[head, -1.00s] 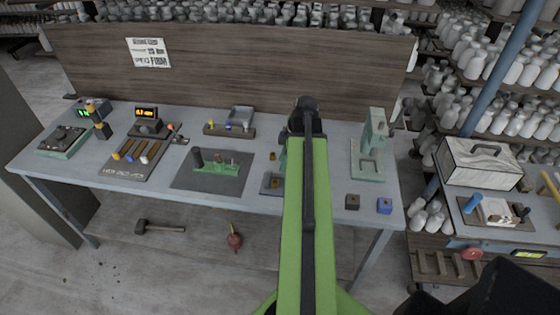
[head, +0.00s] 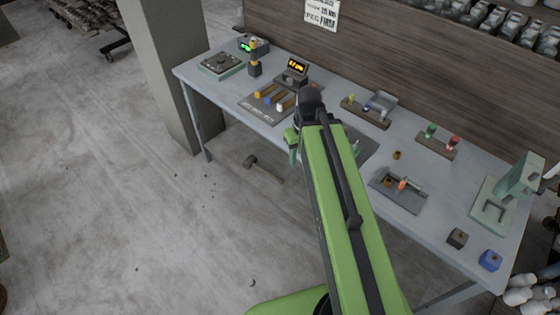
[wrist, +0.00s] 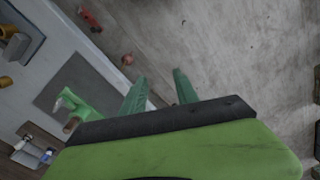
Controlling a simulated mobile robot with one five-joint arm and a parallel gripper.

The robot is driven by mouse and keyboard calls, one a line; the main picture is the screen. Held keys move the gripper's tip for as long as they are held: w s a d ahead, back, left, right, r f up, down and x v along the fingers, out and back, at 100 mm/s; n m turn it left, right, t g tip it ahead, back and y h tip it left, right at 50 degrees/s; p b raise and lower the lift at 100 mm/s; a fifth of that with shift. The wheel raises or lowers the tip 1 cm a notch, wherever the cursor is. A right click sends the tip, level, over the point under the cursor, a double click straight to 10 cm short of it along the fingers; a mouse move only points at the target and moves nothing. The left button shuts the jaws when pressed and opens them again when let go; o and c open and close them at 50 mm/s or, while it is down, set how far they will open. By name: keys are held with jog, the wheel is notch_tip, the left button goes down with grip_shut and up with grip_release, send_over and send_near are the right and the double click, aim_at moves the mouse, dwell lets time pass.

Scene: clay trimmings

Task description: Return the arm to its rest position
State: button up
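My green arm reaches out over the front of the workbench (head: 225,95) in the head view. Its gripper (head: 293,148) is partly hidden behind the arm's dark end, near the bench's front edge. In the wrist view my gripper (wrist: 160,76) shows two green fingers spread apart, with only grey floor between them. It is open and empty. A dark mat (wrist: 60,72) with a green fixture (wrist: 85,108) lies on the bench to the left of the fingers, apart from them.
The bench holds a tray with an orange piece (head: 402,186), a pale green press (head: 512,190), a dark block (head: 457,238) and a blue block (head: 490,260). A hammer (head: 262,168) lies under the bench.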

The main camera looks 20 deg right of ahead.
jog(key=a+f+m+b, duration=0.1)
jog(key=a+f+b, duration=0.1)
jog(key=a, duration=0.5)
jog(key=shift+a+f+m+h+b, duration=0.2)
jog(key=shift+f+m+h+b, duration=0.1)
jog(key=shift+f+b, duration=0.1)
